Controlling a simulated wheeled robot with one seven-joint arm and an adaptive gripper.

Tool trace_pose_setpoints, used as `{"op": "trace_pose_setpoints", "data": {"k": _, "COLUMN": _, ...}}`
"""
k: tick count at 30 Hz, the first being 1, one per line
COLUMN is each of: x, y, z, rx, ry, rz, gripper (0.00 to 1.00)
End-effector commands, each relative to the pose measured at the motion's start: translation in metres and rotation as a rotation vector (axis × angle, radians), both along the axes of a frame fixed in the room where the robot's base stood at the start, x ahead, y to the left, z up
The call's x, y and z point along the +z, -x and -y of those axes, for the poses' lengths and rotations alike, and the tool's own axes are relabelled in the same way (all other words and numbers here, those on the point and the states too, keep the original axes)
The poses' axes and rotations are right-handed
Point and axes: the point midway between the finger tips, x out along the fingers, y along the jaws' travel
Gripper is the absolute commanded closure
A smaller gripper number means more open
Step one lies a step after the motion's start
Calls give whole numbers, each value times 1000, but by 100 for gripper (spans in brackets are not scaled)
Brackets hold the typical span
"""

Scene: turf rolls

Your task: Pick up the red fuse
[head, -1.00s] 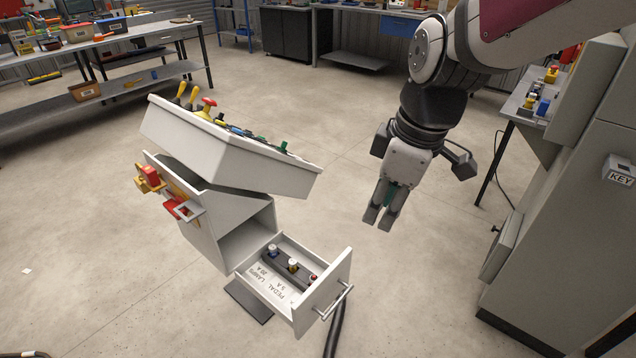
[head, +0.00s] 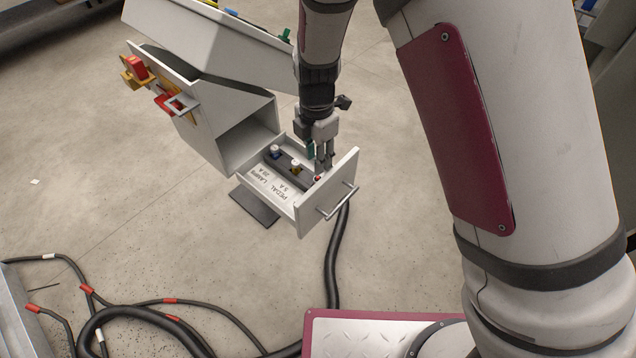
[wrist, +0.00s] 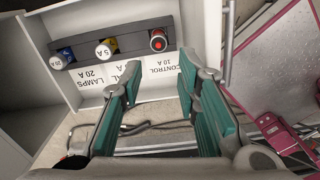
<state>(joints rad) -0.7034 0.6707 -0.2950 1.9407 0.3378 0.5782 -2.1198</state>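The red fuse (wrist: 158,40) stands in a dark holder strip (wrist: 110,46) inside the open drawer (wrist: 150,85), at the end above the label CONTROL 10 A. In the head view the fuse (head: 318,178) shows as a small red spot just below my fingers. My gripper (head: 322,165) hangs over the front end of the drawer. In the wrist view my gripper (wrist: 155,85) has its two teal-padded fingers spread apart, with nothing between them. The fuse appears beyond the fingertips, apart from them.
A yellow 5 A fuse (wrist: 106,48) and a blue 20 A fuse (wrist: 62,58) stand in the same strip. The drawer front with its handle (head: 338,203) is close to my gripper. Black cables (head: 150,312) lie on the floor. A sloped control console (head: 210,45) stands behind.

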Motion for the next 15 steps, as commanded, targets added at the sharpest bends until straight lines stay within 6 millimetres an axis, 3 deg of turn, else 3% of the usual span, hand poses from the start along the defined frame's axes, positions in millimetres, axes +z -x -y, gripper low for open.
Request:
{"op": "trace_pose_setpoints", "data": {"k": 6, "x": -36, "y": 0, "z": 1, "rx": -1, "ry": 2, "rz": -1, "gripper": 70}}
{"op": "trace_pose_setpoints", "data": {"k": 15, "x": -59, "y": -1, "z": 1, "rx": -2, "ry": 2, "rz": -1, "gripper": 70}}
